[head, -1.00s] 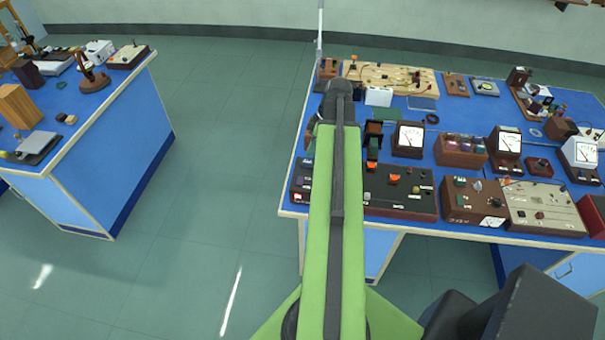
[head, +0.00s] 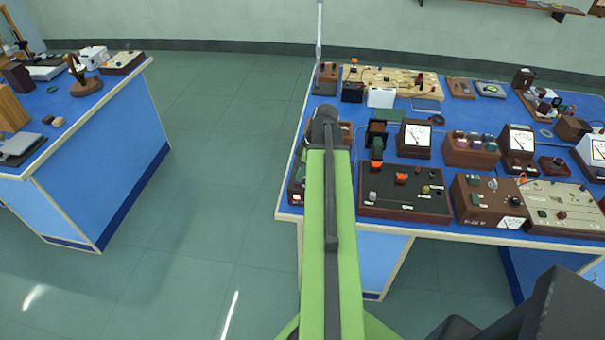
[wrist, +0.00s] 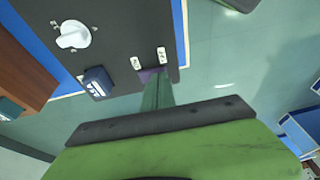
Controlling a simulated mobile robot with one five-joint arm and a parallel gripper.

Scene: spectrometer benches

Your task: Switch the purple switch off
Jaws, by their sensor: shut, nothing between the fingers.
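In the wrist view a dark panel (wrist: 120,30) fills the upper left. The purple switch (wrist: 148,74) sits near the panel's edge, below two small white labels (wrist: 149,59), and is partly covered by my gripper. My gripper (wrist: 156,82) is shut, a narrow green shape whose tip is at the switch. I cannot tell whether it touches it or which way the switch is set. In the head view my arm hides the gripper and most of this panel.
A dark blue switch (wrist: 97,83) and a white knob (wrist: 72,35) sit on the same panel. A brown box (wrist: 22,62) stands beside it. In the head view a black control box (head: 405,205) stands right of my arm. Open floor (head: 190,230) lies left.

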